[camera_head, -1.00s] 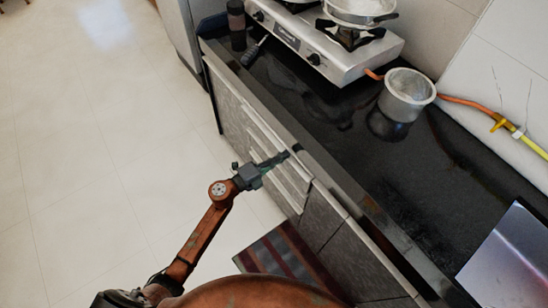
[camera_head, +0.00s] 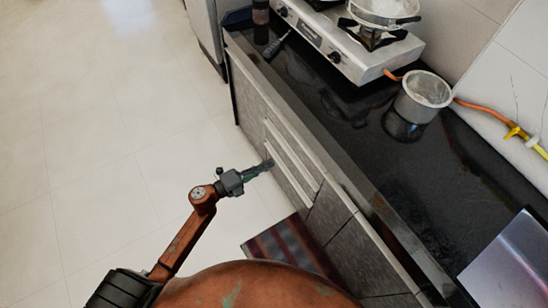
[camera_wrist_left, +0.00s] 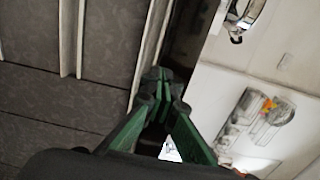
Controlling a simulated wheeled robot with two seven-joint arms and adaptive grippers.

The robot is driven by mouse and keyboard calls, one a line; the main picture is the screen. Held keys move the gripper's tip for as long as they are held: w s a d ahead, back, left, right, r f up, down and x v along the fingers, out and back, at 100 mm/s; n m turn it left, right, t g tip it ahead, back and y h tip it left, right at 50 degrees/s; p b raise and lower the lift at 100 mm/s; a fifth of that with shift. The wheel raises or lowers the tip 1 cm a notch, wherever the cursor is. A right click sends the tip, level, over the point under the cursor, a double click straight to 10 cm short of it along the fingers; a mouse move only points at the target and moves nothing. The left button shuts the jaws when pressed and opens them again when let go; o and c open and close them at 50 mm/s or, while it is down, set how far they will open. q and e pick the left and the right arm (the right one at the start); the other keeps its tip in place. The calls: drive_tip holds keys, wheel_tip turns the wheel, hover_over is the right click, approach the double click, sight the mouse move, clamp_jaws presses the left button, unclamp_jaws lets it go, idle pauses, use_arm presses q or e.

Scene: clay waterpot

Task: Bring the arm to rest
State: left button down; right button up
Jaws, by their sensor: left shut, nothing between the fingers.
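My left gripper (camera_head: 262,167) is shut and empty. In the head view it is out over the floor, in front of the grey cabinet doors under the counter. Its orange arm comes up from the lower left. In the left wrist view its green fingers (camera_wrist_left: 160,82) meet at their tips, with the cabinet front behind them on the left. I cannot tell the exact gap between the fingertips and the cabinet. My right gripper is in neither view.
The black counter (camera_head: 330,125) carries a steel stove (camera_head: 365,58), a metal pot (camera_head: 425,98) and a dark jar (camera_head: 261,12). A striped mat (camera_head: 285,248) lies on the floor by the cabinets (camera_head: 340,240). The pale floor (camera_head: 90,130) at left is clear.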

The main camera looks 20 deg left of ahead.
use_arm(q)
drive_tip(key=shift+s+a, duration=0.3)
drive_tip(key=shift+s, duration=0.05)
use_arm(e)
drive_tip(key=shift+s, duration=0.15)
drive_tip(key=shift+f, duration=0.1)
